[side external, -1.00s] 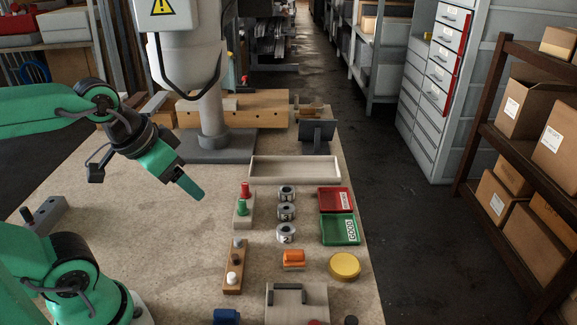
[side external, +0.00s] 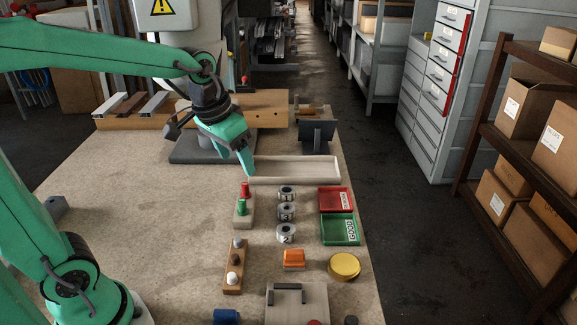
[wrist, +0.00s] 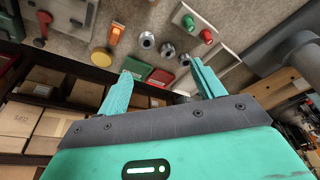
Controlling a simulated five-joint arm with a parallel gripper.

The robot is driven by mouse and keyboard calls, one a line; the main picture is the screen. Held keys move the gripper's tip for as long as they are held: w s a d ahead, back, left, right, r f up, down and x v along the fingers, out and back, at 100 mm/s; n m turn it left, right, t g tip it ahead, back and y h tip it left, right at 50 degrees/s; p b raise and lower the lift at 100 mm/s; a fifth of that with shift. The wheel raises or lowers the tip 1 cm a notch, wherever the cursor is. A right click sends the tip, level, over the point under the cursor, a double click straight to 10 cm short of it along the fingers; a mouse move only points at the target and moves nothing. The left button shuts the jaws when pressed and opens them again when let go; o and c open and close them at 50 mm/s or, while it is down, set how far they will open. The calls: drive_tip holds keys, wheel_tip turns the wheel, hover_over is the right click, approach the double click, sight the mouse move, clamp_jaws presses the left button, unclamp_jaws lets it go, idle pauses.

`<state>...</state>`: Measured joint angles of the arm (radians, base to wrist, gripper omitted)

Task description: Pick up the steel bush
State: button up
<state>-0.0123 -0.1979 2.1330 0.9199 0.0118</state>
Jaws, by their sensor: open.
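A wooden block (side external: 233,289) stands near the front middle of the bench with short bushes on it. The grey one at its far end (side external: 238,243) looks like the steel bush. A dark brown bush (side external: 235,259) and a white bush (side external: 232,279) stand nearer on the same block. My gripper (side external: 248,171) is open and empty, above the bench beyond the block, near the long pale tray. Its two green fingers stand apart in the wrist view (wrist: 160,74). I cannot make out the steel bush in the wrist view.
Three numbered grey rings (side external: 286,212) lie right of a block with red and green knobs (side external: 243,221). A red bin (side external: 346,205), green bin (side external: 325,238), orange piece (side external: 293,265) and yellow disc (side external: 344,266) lie further right. The bench (side external: 160,220) left of the wooden block is clear.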

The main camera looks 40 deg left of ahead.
drive_tip(key=w+f+g, duration=0.2)
drive_tip(key=w+f, duration=0.4)
drive_tip(key=w, duration=0.3)
drive_tip(key=g, duration=0.1)
hover_over(286, 206)
wheel_tip(286, 206, down, 10)
drive_tip(key=shift+s+d+f, duration=0.15)
drive_tip(key=shift+f, duration=1.8)
drive_tip(key=shift+s+d+f, duration=0.1)
drive_tip(key=shift+d+f, duration=0.05)
drive_tip(key=shift+f, duration=1.75)
drive_tip(key=c, duration=1.3)
